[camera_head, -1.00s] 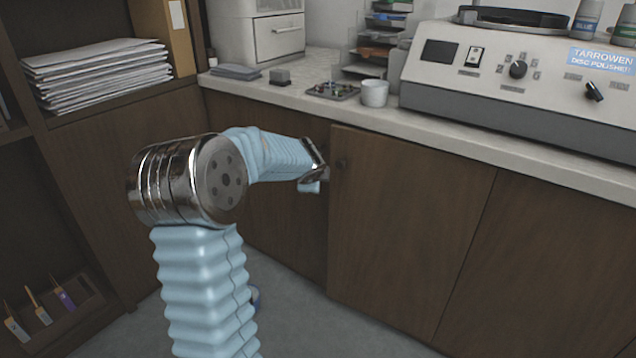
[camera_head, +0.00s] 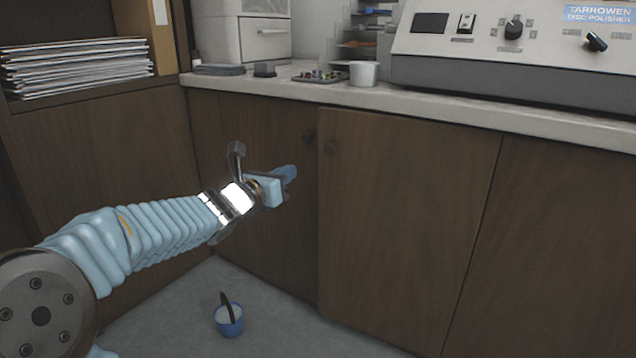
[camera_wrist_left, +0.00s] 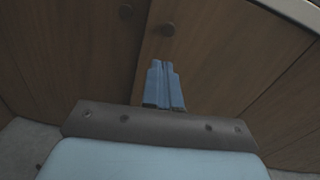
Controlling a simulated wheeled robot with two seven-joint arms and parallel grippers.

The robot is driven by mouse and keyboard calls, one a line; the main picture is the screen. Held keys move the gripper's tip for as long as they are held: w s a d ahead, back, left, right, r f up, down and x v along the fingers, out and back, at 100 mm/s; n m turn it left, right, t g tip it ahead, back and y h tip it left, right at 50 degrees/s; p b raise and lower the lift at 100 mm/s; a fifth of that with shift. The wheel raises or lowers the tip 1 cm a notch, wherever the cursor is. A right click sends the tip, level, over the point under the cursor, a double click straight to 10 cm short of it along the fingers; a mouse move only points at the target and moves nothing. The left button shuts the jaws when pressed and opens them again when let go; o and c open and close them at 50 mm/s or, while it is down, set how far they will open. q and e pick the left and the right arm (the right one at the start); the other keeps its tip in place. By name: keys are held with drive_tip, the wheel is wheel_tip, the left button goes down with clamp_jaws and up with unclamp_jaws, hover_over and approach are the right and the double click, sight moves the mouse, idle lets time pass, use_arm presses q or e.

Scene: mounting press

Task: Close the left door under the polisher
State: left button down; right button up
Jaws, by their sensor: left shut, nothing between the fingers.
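The left door (camera_head: 400,210) under the polisher (camera_head: 500,50) is brown wood with a round knob (camera_head: 330,148) near its upper left corner. Its face looks nearly in line with the neighbouring door; I cannot tell whether a small gap remains at its left edge. My left gripper (camera_head: 288,173) is shut and empty, in front of the panel left of this door and below knob height. In the left wrist view, the closed blue fingers (camera_wrist_left: 164,85) point toward the door's knob (camera_wrist_left: 168,29), with no clear contact. My right gripper is out of view.
The adjoining left cabinet panel (camera_head: 255,130) has its own knob (camera_head: 310,134). The right door (camera_head: 550,240) is shut. A blue cup (camera_head: 229,320) with a dark stick stands on the floor. The countertop (camera_head: 430,112) overhangs the doors and holds a white cup (camera_head: 363,74).

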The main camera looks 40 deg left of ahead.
use_arm(q)
drive_tip(key=m, duration=0.1)
drive_tip(key=p, duration=0.1)
approach(324, 145)
drive_tip(key=shift+t, duration=0.3)
drive_tip(key=w, duration=0.2)
drive_tip(key=w+d, duration=0.1)
drive_tip(key=w, duration=0.1)
drive_tip(key=shift+f, duration=0.2)
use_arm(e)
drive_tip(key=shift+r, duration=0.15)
use_arm(q)
drive_tip(key=shift+w, duration=0.1)
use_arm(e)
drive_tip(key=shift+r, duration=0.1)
use_arm(q)
drive_tip(key=w+p, duration=0.1)
drive_tip(key=w+a+m+h+p, duration=0.1)
drive_tip(key=w, duration=0.1)
drive_tip(key=shift+w+a+r+h+p, duration=0.2)
drive_tip(key=shift+w+r+h+p, duration=0.1)
drive_tip(key=shift+h+p, duration=0.1)
drive_tip(key=shift+w+a+m+h, duration=0.1)
drive_tip(key=shift+w+m+h, duration=0.15)
drive_tip(key=shift+m+h, duration=0.05)
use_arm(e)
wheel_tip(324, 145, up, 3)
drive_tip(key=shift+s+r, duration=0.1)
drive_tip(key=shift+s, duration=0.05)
